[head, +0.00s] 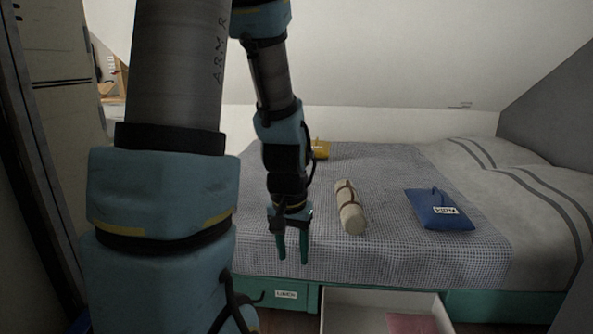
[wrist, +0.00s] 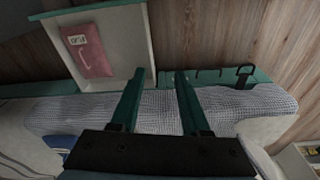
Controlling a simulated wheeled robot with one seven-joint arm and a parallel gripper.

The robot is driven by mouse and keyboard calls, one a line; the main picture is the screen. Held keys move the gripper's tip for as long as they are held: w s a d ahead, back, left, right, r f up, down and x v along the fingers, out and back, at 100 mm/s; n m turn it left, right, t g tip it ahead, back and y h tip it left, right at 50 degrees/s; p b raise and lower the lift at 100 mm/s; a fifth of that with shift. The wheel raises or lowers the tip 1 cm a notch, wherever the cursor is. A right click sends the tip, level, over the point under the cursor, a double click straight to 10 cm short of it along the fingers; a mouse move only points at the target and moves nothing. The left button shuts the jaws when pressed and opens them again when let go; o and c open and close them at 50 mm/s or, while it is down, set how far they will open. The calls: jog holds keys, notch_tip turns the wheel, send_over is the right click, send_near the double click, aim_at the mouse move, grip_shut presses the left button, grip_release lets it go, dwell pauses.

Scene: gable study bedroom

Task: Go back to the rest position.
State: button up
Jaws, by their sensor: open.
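My gripper (head: 292,246) hangs fingers down in front of the bed's near edge in the head view. Its two green fingers are apart with nothing between them. The wrist view shows the same open gripper (wrist: 158,100) against the checked cover. My arm crosses the left and middle of the head view and hides part of the bed behind it.
The bed's checked cover (head: 390,165) bears a beige roll (head: 350,210), a blue pouch (head: 438,208) and a yellow item (head: 320,149). Below, an open drawer (head: 340,299) holds a red pouch (wrist: 88,52). A closed drawer (head: 262,294) is beside it.

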jog(key=s+a+r+n, duration=0.2)
jog(key=a+r+n, duration=0.15)
jog(key=a, duration=0.25)
notch_tip(320, 180, up, 31)
jog(key=m+p, duration=0.1)
jog(key=p, duration=3)
jog(key=shift+s+d, duration=0.1)
jog(key=shift+d, duration=0.1)
